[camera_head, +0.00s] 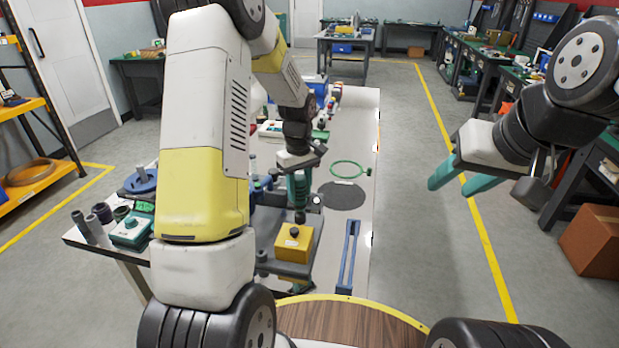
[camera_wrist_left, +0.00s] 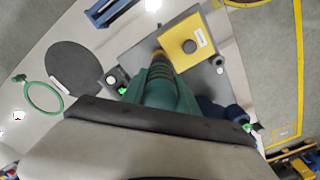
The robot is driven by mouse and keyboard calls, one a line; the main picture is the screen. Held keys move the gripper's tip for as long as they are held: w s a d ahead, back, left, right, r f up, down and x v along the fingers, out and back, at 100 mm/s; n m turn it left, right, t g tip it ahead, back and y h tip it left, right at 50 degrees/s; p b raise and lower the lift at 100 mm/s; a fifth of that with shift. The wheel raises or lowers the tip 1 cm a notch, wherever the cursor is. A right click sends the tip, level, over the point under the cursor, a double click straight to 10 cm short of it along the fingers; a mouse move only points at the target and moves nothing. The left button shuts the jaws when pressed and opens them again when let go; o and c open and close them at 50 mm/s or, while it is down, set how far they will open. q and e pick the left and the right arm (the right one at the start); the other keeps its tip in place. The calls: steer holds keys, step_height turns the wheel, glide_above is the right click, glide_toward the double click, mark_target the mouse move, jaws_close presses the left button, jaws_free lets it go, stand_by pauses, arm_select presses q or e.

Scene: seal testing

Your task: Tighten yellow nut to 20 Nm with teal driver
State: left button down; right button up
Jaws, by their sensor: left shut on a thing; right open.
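The teal driver (camera_head: 299,188) is upright in my left gripper (camera_head: 299,165), which is shut on its upper part. The driver also shows in the left wrist view (camera_wrist_left: 163,88). Its dark lower end is just above or beside the yellow block (camera_head: 294,243); I cannot tell whether they touch. The block has a white label and a dark round spot on top (camera_wrist_left: 190,46). It sits on a grey fixture (camera_wrist_left: 203,75). I cannot make out a separate nut. My right gripper (camera_head: 462,180) is open and empty, out over the floor right of the table.
On the white table, a green ring (camera_head: 350,169), a dark round mat (camera_head: 342,195) and a blue rail-like part (camera_head: 348,257) lie right of the fixture. A teal-and-white device (camera_head: 131,232) and dark cylinders stand at the left. My left arm hides part of the table.

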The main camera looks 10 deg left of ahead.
arm_select(q)
steer(key=shift+f, duration=1.25)
stand_by(2.2)
steer(key=shift+r, duration=0.1)
steer(key=shift+r, duration=2.45)
